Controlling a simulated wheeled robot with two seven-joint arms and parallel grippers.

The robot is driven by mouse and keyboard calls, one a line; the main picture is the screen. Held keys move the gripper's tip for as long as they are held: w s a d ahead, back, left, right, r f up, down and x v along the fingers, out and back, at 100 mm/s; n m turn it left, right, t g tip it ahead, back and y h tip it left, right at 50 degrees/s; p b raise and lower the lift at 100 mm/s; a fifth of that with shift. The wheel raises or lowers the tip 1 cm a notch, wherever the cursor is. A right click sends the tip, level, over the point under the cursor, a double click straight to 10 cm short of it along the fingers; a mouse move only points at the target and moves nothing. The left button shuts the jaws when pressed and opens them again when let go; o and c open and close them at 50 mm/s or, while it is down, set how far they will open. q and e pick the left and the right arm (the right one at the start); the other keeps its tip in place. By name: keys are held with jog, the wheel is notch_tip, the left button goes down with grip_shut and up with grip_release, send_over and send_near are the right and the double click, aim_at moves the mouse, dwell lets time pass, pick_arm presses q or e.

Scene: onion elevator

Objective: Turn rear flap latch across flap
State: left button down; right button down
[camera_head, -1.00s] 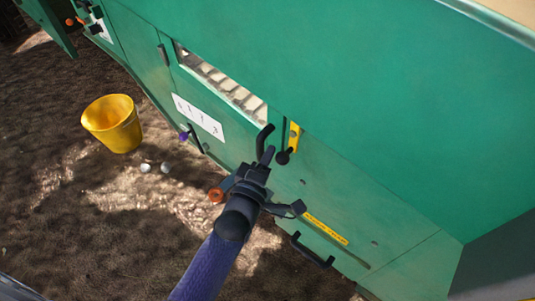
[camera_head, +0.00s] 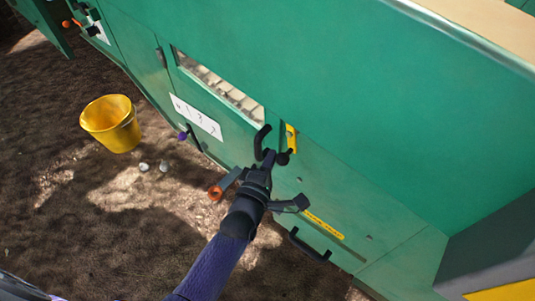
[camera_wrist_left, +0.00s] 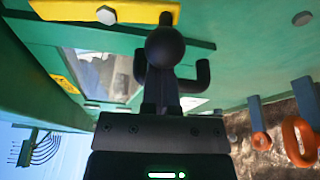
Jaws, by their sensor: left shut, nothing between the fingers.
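The rear flap latch is a yellow bar (camera_head: 291,138) with a black ball knob (camera_head: 283,158) at its lower end, on the green machine side. A black bent flap handle (camera_head: 262,141) sits just left of it. My left gripper (camera_head: 269,156) is shut and empty, its tips beside the knob and below the handle. In the left wrist view the knob (camera_wrist_left: 165,46) stands in front of the fingertips, with the yellow bar (camera_wrist_left: 105,12) above and the handle (camera_wrist_left: 203,76) behind. Contact between fingers and knob cannot be told. My right gripper is out of view.
A slotted window (camera_head: 220,85) and a white number label (camera_head: 196,117) lie left of the latch. An orange-ended lever (camera_head: 216,192) is close to my left wrist. A lower black handle (camera_head: 310,247) is to the right. A yellow bucket (camera_head: 111,123) stands on open ground.

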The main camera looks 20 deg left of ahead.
aim_at(284, 164)
pick_arm(q)
jog(key=n+p, duration=0.1)
jog(key=d+n+g+p, duration=0.1)
jog(key=n, duration=0.1)
jog(key=shift+s+d+r, duration=0.2)
jog(key=shift+s+d, duration=0.1)
jog(key=n, duration=0.1)
jog(key=d+n+p, duration=0.1)
jog(key=n+g+h, duration=0.1)
jog(key=shift+s+d+r+p, duration=0.15)
jog(key=shift+s+d+p, duration=0.1)
jog(key=shift+p, duration=0.05)
jog(key=n+p, duration=0.1)
jog(key=n, duration=0.1)
jog(key=d+r+n+g+h+p, duration=0.1)
jog(key=n, duration=0.1)
jog(key=s+d+r+n+h, duration=0.1)
jog(key=n, duration=0.1)
jog(key=shift+d+g+p, duration=0.15)
jog(key=shift+g+p, duration=0.15)
jog(key=shift+p, duration=0.1)
jog(key=shift+h, duration=0.3)
jog(key=shift+r, duration=0.15)
